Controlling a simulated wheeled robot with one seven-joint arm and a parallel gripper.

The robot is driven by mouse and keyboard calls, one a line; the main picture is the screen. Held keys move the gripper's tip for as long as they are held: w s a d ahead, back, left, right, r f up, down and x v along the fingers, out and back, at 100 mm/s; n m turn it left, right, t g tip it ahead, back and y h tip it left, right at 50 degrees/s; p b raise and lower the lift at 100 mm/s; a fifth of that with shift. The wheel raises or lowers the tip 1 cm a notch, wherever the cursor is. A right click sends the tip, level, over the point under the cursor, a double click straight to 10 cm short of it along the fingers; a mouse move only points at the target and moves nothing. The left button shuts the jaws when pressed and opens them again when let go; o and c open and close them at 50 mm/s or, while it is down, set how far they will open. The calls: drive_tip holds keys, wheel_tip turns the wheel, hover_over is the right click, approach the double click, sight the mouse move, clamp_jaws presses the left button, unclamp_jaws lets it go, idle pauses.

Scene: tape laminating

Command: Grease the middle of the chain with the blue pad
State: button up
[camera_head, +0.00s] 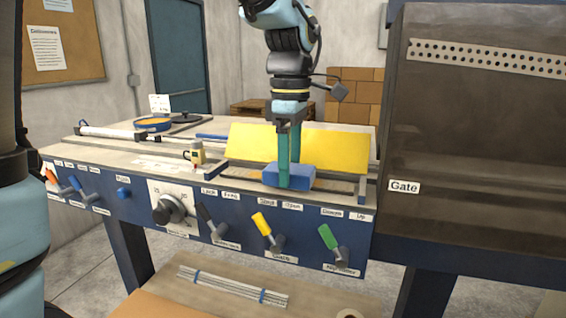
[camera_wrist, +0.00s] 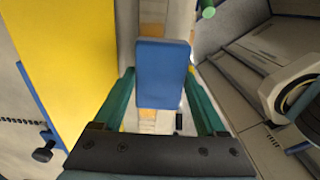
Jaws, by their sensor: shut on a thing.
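The blue pad (camera_head: 289,177) is a flat blue block at the front of the machine bench, below the yellow panel. My gripper (camera_head: 289,184) points down with its green fingers shut on the pad. In the wrist view the pad (camera_wrist: 163,73) sits between the two green fingers of my gripper (camera_wrist: 162,95). A narrow track (camera_head: 335,183) runs along the bench front beside the pad. I cannot make out the chain clearly, and the pad hides what lies under it. I cannot tell whether the pad touches the track.
A yellow panel (camera_head: 330,150) stands close behind my gripper. A small container (camera_head: 196,153) stands to the left on the bench. Levers, including a yellow one (camera_head: 262,225) and a green one (camera_head: 329,239), stick out of the front panel. A large dark gate housing (camera_head: 470,140) blocks the right.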

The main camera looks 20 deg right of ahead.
sight(308, 170)
drive_tip(key=shift+s+d+f, duration=0.15)
drive_tip(key=shift+s+d, duration=1)
drive_tip(key=shift+d, duration=0.05)
drive_tip(key=shift+w+a+p, duration=0.45)
drive_tip(key=shift+w+a, duration=0.7)
drive_tip(key=shift+a, duration=0.05)
drive_tip(key=shift+w+a, duration=1.3)
drive_tip(key=shift+a, duration=0.15)
drive_tip(key=shift+w+a+p, duration=0.5)
drive_tip(key=shift+w+a, duration=0.7)
drive_tip(key=shift+a, duration=0.05)
drive_tip(key=shift+s+d+r+p, duration=0.2)
drive_tip(key=shift+s+d+p, duration=0.1)
drive_tip(key=shift+s+d, duration=0.75)
drive_tip(key=shift+s+d+f, duration=0.2)
drive_tip(key=shift+s+d, duration=1.2)
drive_tip(key=shift+d, duration=0.2)
drive_tip(key=shift+s+d+r+p, duration=0.1)
drive_tip(key=shift+s+d+p, duration=0.45)
drive_tip(key=shift+s+d, duration=0.7)
